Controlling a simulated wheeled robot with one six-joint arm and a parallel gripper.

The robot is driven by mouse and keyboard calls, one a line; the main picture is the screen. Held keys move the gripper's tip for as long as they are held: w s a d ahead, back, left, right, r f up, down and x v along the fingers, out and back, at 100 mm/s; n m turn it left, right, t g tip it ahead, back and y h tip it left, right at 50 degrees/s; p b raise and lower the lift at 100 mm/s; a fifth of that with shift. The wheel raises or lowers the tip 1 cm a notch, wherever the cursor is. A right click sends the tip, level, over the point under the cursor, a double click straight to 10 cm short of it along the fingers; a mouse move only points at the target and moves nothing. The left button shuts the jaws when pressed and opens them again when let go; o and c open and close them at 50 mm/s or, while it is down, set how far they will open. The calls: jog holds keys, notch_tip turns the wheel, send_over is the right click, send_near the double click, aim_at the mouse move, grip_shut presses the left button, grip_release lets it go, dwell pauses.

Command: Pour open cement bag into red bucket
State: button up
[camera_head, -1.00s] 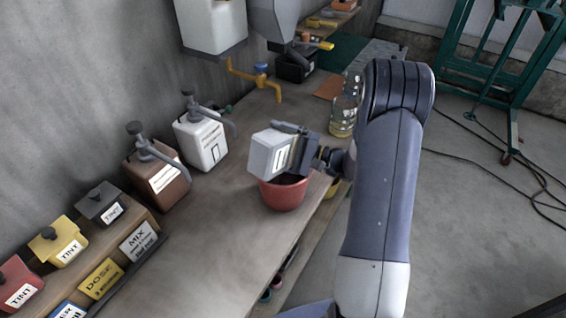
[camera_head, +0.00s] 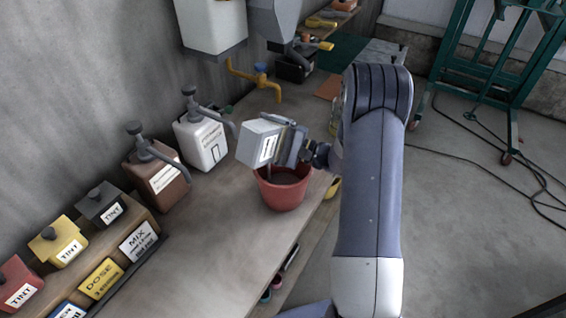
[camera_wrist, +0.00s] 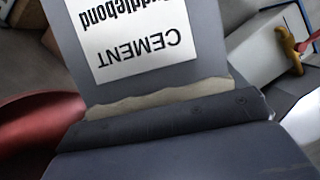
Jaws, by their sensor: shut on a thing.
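The grey cement bag (camera_head: 262,146) with a white label is held tilted above the red bucket (camera_head: 283,192) on the bench. My gripper (camera_head: 297,146) is shut on the bag from its right side. In the wrist view the bag (camera_wrist: 205,50) fills the middle, its "CEMENT" label upside down and a torn tan paper edge (camera_wrist: 160,97) showing along the gripper. The red bucket (camera_wrist: 35,135) shows at the left of the wrist view. In the head view a thin dark stream hangs below the bag into the bucket, and dark grey contents show inside it.
A white pump jug (camera_head: 203,142) and a brown pump jug (camera_head: 158,178) stand left of the bucket along the wall. Tint boxes (camera_head: 62,243) line the near left.

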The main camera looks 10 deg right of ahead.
aim_at(280, 145)
jog(key=shift+s+d+r+m+t, duration=0.1)
jog(key=shift+s+d+r+m, duration=0.2)
jog(key=shift+s+d, duration=0.45)
jog(key=shift+s+d+r+m+t, duration=0.15)
jog(key=shift+s+d+m, duration=0.2)
jog(key=shift+s+d, duration=0.35)
jog(key=shift+s+d+r+m+t, duration=0.1)
jog(key=shift+s+d+r+m, duration=0.2)
jog(key=shift+s+d, duration=0.45)
jog(key=a+n, duration=0.1)
jog(key=w+f+n, duration=0.1)
jog(key=a+n+g, duration=0.1)
jog(key=shift+w+a+f, duration=0.25)
jog(key=shift+w+a, duration=0.05)
